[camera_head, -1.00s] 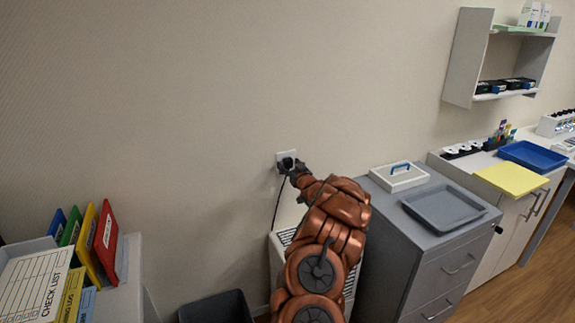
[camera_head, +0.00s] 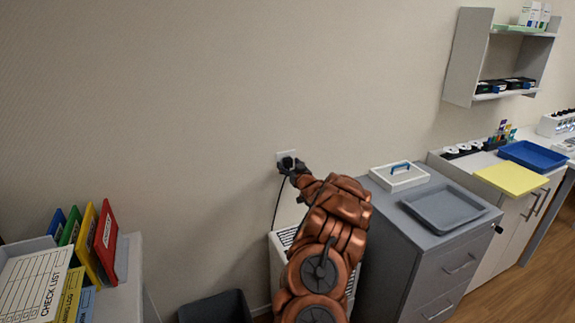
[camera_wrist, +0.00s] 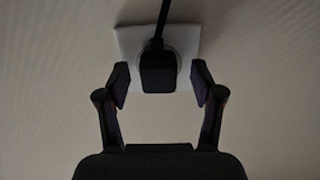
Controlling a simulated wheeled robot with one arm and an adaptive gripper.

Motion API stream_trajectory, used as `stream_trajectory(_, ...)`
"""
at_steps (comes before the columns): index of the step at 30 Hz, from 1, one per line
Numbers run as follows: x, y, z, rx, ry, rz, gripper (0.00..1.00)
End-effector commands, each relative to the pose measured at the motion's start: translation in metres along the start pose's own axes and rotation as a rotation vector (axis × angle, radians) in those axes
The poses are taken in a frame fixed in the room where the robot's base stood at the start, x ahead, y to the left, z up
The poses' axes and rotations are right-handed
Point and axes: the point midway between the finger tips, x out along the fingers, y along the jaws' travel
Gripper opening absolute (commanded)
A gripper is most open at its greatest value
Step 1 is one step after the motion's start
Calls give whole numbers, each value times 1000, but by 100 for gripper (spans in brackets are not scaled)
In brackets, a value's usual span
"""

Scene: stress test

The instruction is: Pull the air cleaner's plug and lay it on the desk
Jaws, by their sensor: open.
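The black plug (camera_wrist: 158,73) sits in the white wall socket (camera_wrist: 126,38), its cord (camera_wrist: 161,22) running off the top of the wrist view. In the head view the socket (camera_head: 281,155) is on the wall, with the cord (camera_head: 276,208) hanging down toward the air cleaner (camera_head: 279,258), a white unit with a slatted top partly hidden behind my arm. My gripper (camera_wrist: 160,84) is open, its two fingertips on either side of the plug with a gap on each side. In the head view my gripper (camera_head: 292,168) is at the socket and mostly hides the plug.
A grey drawer cabinet (camera_head: 425,262) stands right of my arm, bearing a grey tray (camera_head: 450,208) and a white box with a blue handle (camera_head: 399,178). A dark bin (camera_head: 215,308) is at lower left. Colored binders (camera_head: 106,240) stand on a desk (camera_head: 130,275) at left.

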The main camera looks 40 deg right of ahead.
Motion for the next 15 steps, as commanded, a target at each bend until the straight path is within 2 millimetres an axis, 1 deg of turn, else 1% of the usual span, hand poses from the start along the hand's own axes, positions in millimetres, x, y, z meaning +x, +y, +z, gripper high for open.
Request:
stream_trajectory(3,0,0,0,0,0,1,67)
stream_trajectory(15,0,1,0,1,0,1,25)
